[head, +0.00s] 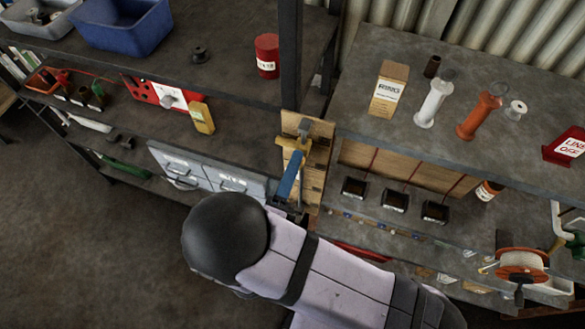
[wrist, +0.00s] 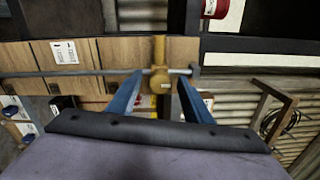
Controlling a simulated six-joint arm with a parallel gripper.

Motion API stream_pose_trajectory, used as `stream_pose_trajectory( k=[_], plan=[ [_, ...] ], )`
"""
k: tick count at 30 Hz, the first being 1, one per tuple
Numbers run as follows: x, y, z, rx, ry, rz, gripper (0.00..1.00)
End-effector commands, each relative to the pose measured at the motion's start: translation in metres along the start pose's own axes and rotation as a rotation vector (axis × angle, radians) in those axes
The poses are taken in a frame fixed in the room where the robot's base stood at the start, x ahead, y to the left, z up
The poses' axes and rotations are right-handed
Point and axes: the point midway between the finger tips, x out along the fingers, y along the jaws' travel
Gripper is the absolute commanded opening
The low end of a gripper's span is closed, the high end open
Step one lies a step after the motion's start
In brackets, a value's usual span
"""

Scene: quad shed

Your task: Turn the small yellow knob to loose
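The small yellow knob (wrist: 160,83) shows in the middle of the wrist view, at the lower end of a yellow upright part (wrist: 159,50). A grey rod (wrist: 100,73) runs sideways behind or through it. In the head view a yellow fitting (head: 293,145) with a grey top sits against a wooden board; the knob is not clear there. My gripper (wrist: 161,82) is open, with one blue finger on each side of the knob. I cannot tell whether either finger touches it. In the head view my gripper (head: 291,176) reaches up to the fitting, partly covering it.
A dark post (head: 290,70) rises just behind the fitting. A red can (head: 267,55) and a yellow block (head: 201,117) stand on the left shelves.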

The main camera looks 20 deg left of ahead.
Motion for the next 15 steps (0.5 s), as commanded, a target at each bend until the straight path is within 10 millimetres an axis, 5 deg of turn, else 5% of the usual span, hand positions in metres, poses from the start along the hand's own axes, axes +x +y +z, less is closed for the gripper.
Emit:
stream_pose_trajectory(
  k=[15],
  plan=[
    [-0.016,0.003,0.001,0.002,-0.003,0.001,0.45]
  ],
)
